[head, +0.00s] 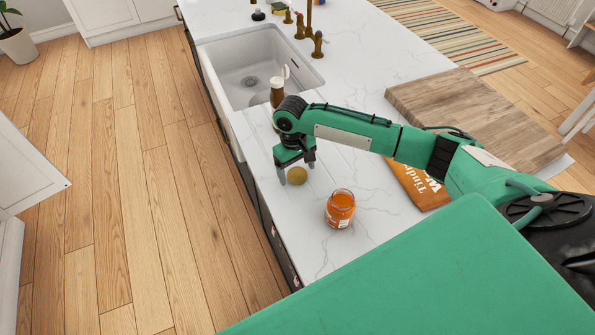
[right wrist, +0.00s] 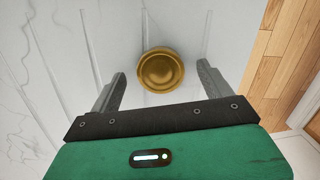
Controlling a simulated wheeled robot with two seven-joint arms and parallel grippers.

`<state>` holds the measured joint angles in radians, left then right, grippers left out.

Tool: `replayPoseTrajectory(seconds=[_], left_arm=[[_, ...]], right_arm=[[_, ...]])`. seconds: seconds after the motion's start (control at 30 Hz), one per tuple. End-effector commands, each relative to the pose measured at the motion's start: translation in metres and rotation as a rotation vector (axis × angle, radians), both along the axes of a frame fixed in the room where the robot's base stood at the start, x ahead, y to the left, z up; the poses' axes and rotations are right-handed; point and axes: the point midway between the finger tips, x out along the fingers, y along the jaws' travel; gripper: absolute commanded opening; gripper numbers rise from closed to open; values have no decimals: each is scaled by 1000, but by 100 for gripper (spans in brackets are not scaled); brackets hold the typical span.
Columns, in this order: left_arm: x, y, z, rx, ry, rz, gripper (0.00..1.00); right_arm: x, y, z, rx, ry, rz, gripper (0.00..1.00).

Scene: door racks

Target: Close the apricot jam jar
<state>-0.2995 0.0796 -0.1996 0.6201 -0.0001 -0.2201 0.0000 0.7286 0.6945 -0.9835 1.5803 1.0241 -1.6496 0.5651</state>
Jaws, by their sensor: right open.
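The apricot jam jar (head: 340,209) is an open-topped glass jar of orange jam with a pale label, standing upright on the white counter. Its gold lid (head: 297,175) lies on the counter to the left of the jar and apart from it. My right gripper (head: 296,172) is open and points down over the lid. In the right wrist view the lid (right wrist: 160,70) sits centred just beyond the two fingertips, with a gap on both sides. The jar is not in the right wrist view. My left gripper is not in view.
A white sink (head: 220,75) with brass taps (head: 317,45) lies behind. A brown bottle (head: 277,92) stands near the sink edge. An orange packet (head: 415,185) and a wooden board (head: 480,115) lie to the right. The counter's left edge is close to the lid.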

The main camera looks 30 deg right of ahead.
Motion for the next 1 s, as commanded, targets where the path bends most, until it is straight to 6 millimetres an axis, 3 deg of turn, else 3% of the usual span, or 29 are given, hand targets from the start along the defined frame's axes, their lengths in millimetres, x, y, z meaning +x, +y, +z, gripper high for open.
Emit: replayPoseTrajectory(seconds=[0.37, 0.6, 1.0], left_arm=[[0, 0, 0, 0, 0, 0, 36], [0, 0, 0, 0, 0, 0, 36], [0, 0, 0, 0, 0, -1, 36]], right_arm=[[0, 0, -2, 0, 0, 1, 80], [0, 0, -2, 0, 0, 1, 35], [0, 0, -2, 0, -1, 1, 34]])
